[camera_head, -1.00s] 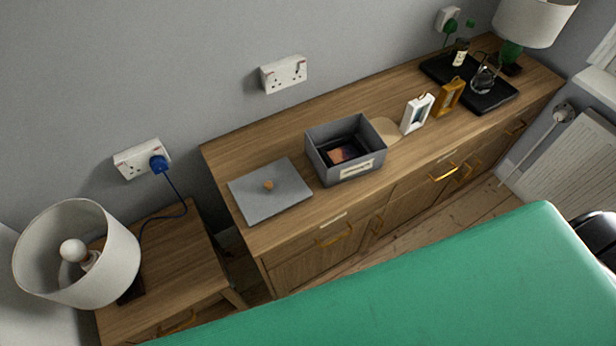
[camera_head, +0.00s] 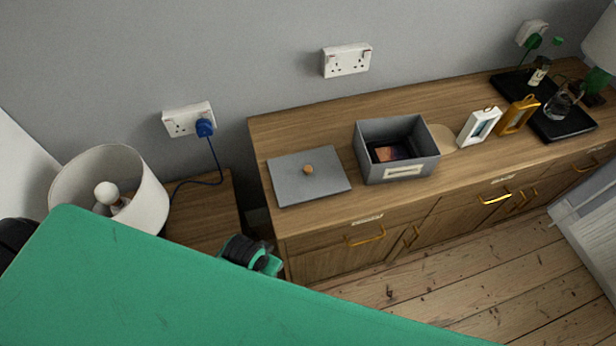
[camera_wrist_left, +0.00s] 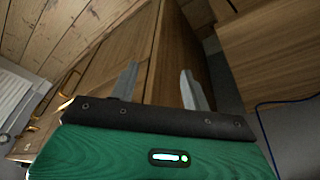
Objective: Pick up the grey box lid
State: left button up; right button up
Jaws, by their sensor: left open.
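In the head view only a black and green part of my arm shows below the lid; the fingers cannot be made out. My right gripper is not in view. The lid does not show in the left wrist view.
The sideboard (camera_head: 300,122) also bears a white frame (camera_head: 479,126), an orange frame (camera_head: 518,115) and a black tray (camera_head: 568,126) to the right. A lamp (camera_head: 108,188) stands at left beside a blue cord (camera_head: 214,160). Bare floorboards (camera_head: 440,290) lie in front.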

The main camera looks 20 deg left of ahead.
pick_arm(q)
notch_tip(320, 180, up, 13)
jog(key=d+t+h+b, duration=0.1)
jog(key=d, duration=0.2)
jog(key=w+d+r+m+g+h, duration=0.2)
jog(key=w+d+r+m, duration=0.35)
jog(key=w+d, duration=0.6)
notch_tip(320, 180, up, 9)
jog(key=n+g+y, duration=0.1)
jog(key=g+y, duration=0.1)
jog(key=y, duration=0.2)
send_over(308, 169)
jog(key=f, duration=0.8)
jog(key=shift+w+a+f+p, duration=0.15)
jog(key=shift+w+f+p, duration=0.1)
jog(key=shift+p, duration=0.15)
jog(key=f, duration=0.1)
jog(key=f+p, duration=0.1)
jog(key=f, duration=0.3)
jog(key=shift+s+p, duration=0.25)
jog(key=shift+p, duration=0.1)
jog(key=shift+f, duration=0.25)
grip_shut()
